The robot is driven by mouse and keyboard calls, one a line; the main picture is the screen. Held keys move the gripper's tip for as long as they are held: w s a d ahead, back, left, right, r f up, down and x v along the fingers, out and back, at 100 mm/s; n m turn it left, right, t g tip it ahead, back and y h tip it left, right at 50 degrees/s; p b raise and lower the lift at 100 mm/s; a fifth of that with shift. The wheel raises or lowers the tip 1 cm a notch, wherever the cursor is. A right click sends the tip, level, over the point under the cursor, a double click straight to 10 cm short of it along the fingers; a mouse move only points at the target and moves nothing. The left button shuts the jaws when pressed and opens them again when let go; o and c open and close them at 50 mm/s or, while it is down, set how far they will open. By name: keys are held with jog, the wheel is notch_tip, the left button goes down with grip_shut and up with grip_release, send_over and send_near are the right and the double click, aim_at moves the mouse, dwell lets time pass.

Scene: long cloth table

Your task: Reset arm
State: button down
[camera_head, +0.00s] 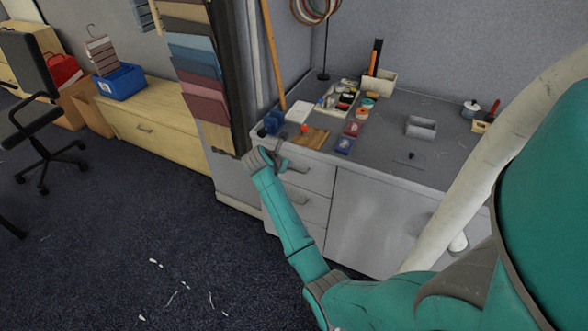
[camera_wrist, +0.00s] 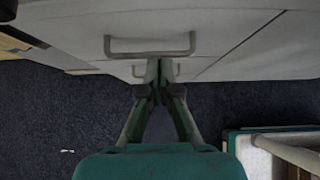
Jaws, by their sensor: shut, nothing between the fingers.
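My gripper (camera_head: 277,160) is at the end of my teal arm, in front of the grey drawer cabinet (camera_head: 345,215), near its left front top edge. In the wrist view my gripper (camera_wrist: 157,80) is shut, its two fingers meeting with nothing seen between them. Beyond the fingertips are the cabinet's pale drawer fronts and a drawer handle (camera_wrist: 150,52). I cannot tell whether the fingertips touch the cabinet.
The cabinet top holds a wooden board (camera_head: 311,136), a white box (camera_head: 299,112), a tray of small items (camera_head: 336,100) and a grey holder (camera_head: 421,127). Hanging fabric samples (camera_head: 203,80) stand left of my gripper. The dark carpet (camera_head: 110,230) is mostly clear, with small white scraps.

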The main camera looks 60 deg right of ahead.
jog(key=shift+a+r, duration=0.15)
jog(key=shift+a, duration=0.2)
jog(key=s+a+f+m+t+y, duration=0.1)
jog(key=s+a+f+t, duration=0.1)
jog(key=a+f, duration=0.45)
jog(key=s+a+f+m+t, duration=0.15)
jog(key=a+f, duration=0.25)
jog(key=a, duration=0.5)
jog(key=s+a+f+m+t+y, duration=0.1)
jog(key=s+a+m+t, duration=0.15)
jog(key=s+a, duration=0.4)
jog(key=s+a+f+m+t+y, duration=0.1)
jog(key=s+a+t+y, duration=0.15)
jog(key=a, duration=0.75)
jog(key=s+a+r+m+t+y, duration=0.3)
jog(key=s+a+r+m, duration=0.35)
jog(key=s+a, duration=0.55)
jog(key=s+a+r+m+t+y, duration=0.1)
jog(key=s+r+m, duration=0.2)
jog(key=s+r, duration=0.2)
jog(key=s+a+r+m+t+y, duration=0.1)
jog(key=s+r, duration=0.4)
jog(key=r, duration=0.5)
jog(key=shift+s+a+r+m+t, duration=0.15)
jog(key=shift+s+a+m+t, duration=0.3)
jog(key=shift+a+m, duration=0.45)
